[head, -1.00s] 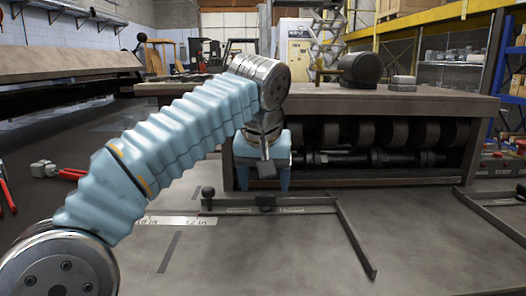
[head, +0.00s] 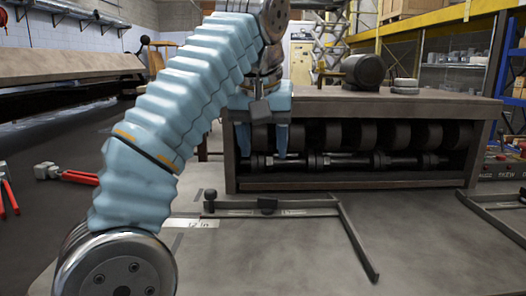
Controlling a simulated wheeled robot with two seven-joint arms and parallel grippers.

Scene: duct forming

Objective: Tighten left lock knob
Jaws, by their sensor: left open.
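A dark gauge with a crossbar and a long angled arm (head: 357,245) lies on the grey table on the near side of the roller machine. A small black round-topped knob (head: 210,195) stands upright at the bar's left end. A black block-like piece (head: 268,204) sits further right on the bar. I cannot tell for certain which of the two is the left lock knob. My left gripper (head: 263,152) is open and empty, its two blue fingers pointing down. In the picture it is above the bar, apart from both pieces. My right gripper is not in view.
The roller machine (head: 350,182), with several dark rollers, stands behind the gauge. A second gauge (head: 490,218) lies at the right. A printed scale strip (head: 190,223) is near the left knob. Red-handled tools (head: 78,177) lie at far left. The table's front middle is clear.

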